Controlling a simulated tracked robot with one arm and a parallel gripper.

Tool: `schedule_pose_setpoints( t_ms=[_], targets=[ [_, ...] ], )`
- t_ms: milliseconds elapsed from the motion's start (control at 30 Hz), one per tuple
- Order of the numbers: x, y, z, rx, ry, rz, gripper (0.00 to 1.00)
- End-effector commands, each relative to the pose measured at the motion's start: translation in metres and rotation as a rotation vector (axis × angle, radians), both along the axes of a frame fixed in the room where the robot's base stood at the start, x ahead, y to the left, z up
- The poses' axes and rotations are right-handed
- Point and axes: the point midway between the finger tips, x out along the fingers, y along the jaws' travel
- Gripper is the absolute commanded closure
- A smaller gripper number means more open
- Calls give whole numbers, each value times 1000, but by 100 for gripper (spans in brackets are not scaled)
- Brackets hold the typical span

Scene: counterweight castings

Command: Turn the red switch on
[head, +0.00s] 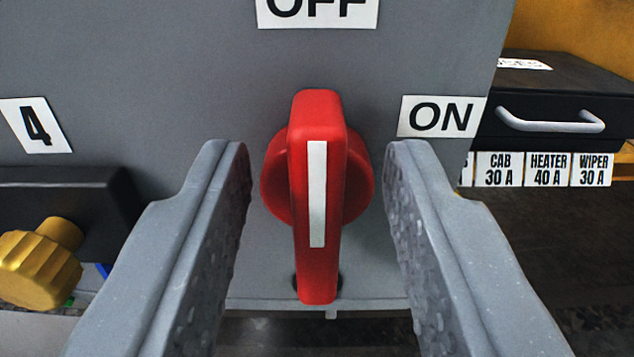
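The red switch (330,200) is a rotary handle with a white stripe, mounted on a grey panel (200,70). Its handle stands upright, with the stripe near vertical. The OFF label (318,10) is above it, cut by the top edge of the view. The ON label (441,117) is to its upper right. My gripper (317,165) is open, with one finger on each side of the handle. Gaps show between both fingers and the switch. How far the fingertips reach toward the panel is hard to tell.
At right is a black box (560,95) with a grey handle (550,121), above labels CAB, HEATER and WIPER (547,169).

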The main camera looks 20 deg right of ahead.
Motion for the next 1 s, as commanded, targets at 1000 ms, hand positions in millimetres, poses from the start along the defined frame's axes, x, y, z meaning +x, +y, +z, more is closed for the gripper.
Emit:
schedule_pose_setpoints(
  t_ms=[1000],
  targets=[
    [-2, -6, -5, 346, -91, -1, 100]
  ],
)
